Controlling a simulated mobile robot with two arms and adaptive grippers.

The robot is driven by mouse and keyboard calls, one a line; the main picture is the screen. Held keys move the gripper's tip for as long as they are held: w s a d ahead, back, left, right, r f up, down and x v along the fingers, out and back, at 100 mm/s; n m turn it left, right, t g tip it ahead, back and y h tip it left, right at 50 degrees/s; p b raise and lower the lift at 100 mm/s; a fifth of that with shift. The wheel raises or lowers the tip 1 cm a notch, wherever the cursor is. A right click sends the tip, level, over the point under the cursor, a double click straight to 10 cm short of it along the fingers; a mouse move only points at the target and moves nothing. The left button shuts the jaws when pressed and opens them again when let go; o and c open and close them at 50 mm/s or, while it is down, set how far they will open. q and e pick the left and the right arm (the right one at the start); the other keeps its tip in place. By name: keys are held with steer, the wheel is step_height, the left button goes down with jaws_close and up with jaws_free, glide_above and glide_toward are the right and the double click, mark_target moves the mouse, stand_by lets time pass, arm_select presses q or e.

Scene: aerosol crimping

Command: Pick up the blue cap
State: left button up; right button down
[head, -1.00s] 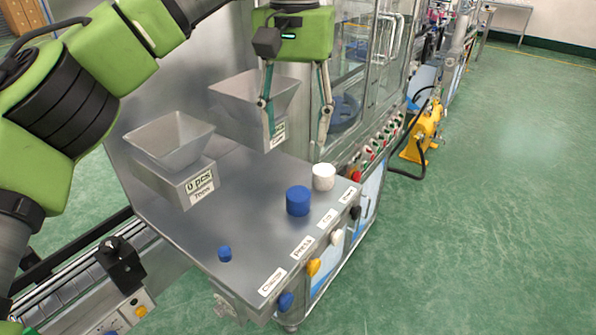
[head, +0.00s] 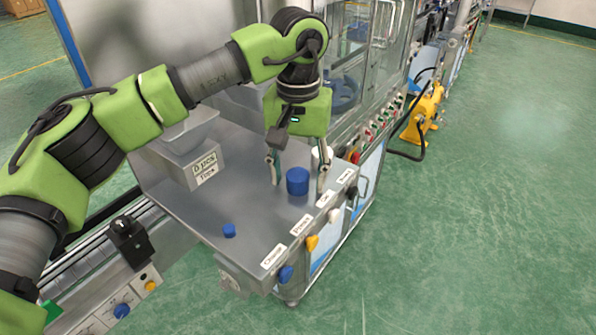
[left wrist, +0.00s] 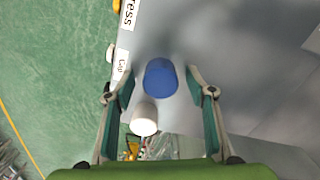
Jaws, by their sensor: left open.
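The larger blue cap (head: 297,181), a short upright cylinder, stands on the steel table. My left gripper (head: 297,184) is open, with one finger to each side of it in the head view. In the left wrist view the blue cap (left wrist: 160,77) lies between the spread fingers (left wrist: 160,92), apart from both. A white cap (left wrist: 145,120) stands close to it; in the head view this white cap (head: 316,157) is partly hidden behind the gripper. A smaller blue piece (head: 229,230) sits nearer the front left of the table. My right gripper is not in view.
The steel table (head: 225,190) carries a hopper box labelled "0 pcs" (head: 204,164) at the left. Coloured knobs (head: 313,242) line its front edge. A glass-doored machine (head: 365,60) stands behind. The table's middle is clear.

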arm_select(q)
steer(key=shift+f, duration=0.25)
steer(key=c, duration=0.8)
steer(key=shift+r, duration=0.15)
